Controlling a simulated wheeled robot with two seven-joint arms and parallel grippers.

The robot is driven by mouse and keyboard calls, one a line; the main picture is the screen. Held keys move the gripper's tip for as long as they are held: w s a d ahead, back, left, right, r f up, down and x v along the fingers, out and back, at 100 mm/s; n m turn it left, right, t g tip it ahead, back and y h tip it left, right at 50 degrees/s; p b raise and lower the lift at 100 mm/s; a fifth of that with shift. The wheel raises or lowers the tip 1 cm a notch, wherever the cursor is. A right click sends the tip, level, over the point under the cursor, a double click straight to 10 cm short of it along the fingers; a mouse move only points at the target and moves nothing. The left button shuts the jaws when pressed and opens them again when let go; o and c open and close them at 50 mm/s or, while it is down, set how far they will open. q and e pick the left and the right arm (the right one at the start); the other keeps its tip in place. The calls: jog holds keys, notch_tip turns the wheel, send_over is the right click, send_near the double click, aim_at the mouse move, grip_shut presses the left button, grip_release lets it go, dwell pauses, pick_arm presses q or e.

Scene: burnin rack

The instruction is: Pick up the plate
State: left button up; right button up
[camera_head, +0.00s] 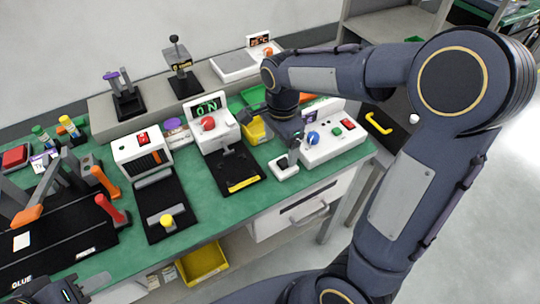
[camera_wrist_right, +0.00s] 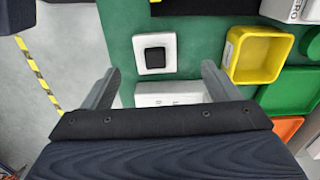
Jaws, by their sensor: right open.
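A small white square plate with a raised black block in its middle (camera_head: 284,166) lies on the green bench top near the front edge. It also shows in the right wrist view (camera_wrist_right: 146,65), flat and just beyond the fingertips. I cannot tell for sure that it is the task's plate. My right gripper (camera_wrist_right: 161,76) is open and empty, with its two fingers spread a little wider than this white square. In the head view the right gripper (camera_head: 292,143) points down above it, partly hidden by its own wrist. My left gripper (camera_head: 62,291) shows only in part at the bottom left.
A yellow bin (camera_wrist_right: 233,62) and a green bin (camera_wrist_right: 290,92) are close by. A white tester with an "ON" display (camera_head: 208,120) stands left. Several fixtures fill the bench's left.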

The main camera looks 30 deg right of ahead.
aim_at(284, 161)
jog(key=f, duration=0.5)
jog(key=d+f, duration=0.1)
jog(key=f, duration=0.1)
jog(key=shift+s+f+b, duration=0.15)
jog(key=shift+s+b, duration=0.15)
jog(key=c, duration=1.1)
jog(key=shift+r, duration=0.65)
jog(key=s+a+r, duration=0.1)
jog(key=s+r, duration=0.3)
jog(key=s+a+r, duration=0.1)
jog(key=s+r, duration=0.2)
jog(key=s, duration=0.2)
jog(key=s+a+r+p, duration=0.1)
jog(key=s+a+r, duration=0.1)
jog(key=s+r, duration=0.2)
jog(key=shift+s+r, duration=0.3)
jog(key=shift+r, duration=0.05)
